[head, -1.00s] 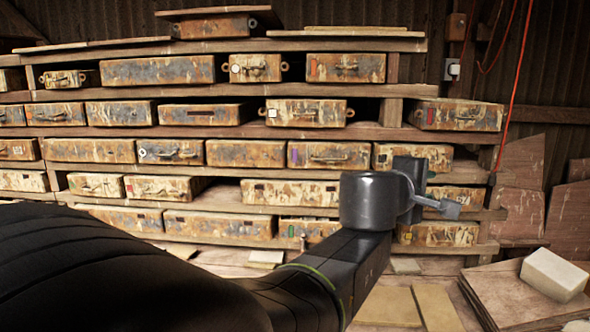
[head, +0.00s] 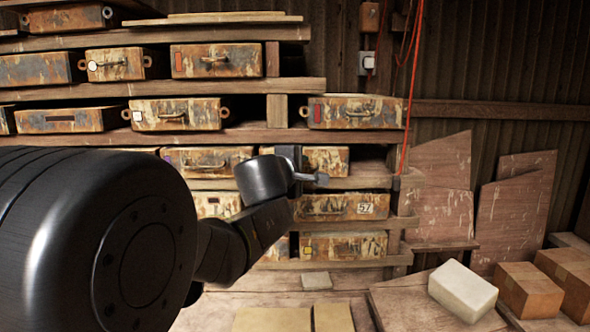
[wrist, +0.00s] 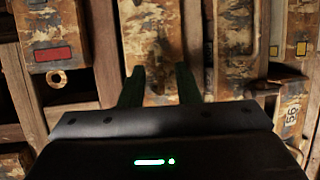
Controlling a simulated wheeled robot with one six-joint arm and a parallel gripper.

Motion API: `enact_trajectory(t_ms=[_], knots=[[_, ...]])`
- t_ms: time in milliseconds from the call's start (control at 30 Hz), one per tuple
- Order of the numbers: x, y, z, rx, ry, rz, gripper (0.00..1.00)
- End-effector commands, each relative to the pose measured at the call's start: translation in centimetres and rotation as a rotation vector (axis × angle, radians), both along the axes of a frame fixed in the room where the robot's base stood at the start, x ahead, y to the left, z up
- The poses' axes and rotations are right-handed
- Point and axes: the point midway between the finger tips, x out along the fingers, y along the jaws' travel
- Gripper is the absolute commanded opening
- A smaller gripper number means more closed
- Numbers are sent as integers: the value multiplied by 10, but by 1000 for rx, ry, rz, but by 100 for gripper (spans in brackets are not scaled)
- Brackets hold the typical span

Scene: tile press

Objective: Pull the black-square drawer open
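I cannot make out a clear black-square label on any drawer now. A wide drawer (head: 85,120) at the left has a dark rectangular slot or mark. My gripper (wrist: 158,82) is open, with two dark fingers apart and nothing visible between them. In the wrist view, which is turned sideways, the fingers overlap a rusty drawer (wrist: 150,38) in the middle. Its lower end is hidden behind them, and I cannot tell whether they touch it. In the head view my arm and wrist cover part of the drawer rows, and the fingers are not clear.
A white block (head: 462,290) and brown boxes (head: 528,290) stand low right. A red cable (head: 410,90) hangs beside the shelf.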

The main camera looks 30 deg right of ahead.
Motion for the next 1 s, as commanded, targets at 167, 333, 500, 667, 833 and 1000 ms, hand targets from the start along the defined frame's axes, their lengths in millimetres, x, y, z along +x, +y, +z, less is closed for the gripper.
enact_trajectory(t_ms=[167,333,500,667,833,1000], knots=[[0,0,0,0,0,0,12],[0,0,0,-1,1,0,0],[-2,2,0,-1,1,0,0],[-20,11,-1,0,-1,-1,0],[-50,27,-2,1,0,-1,0],[-80,44,-1,1,0,-2,0]])
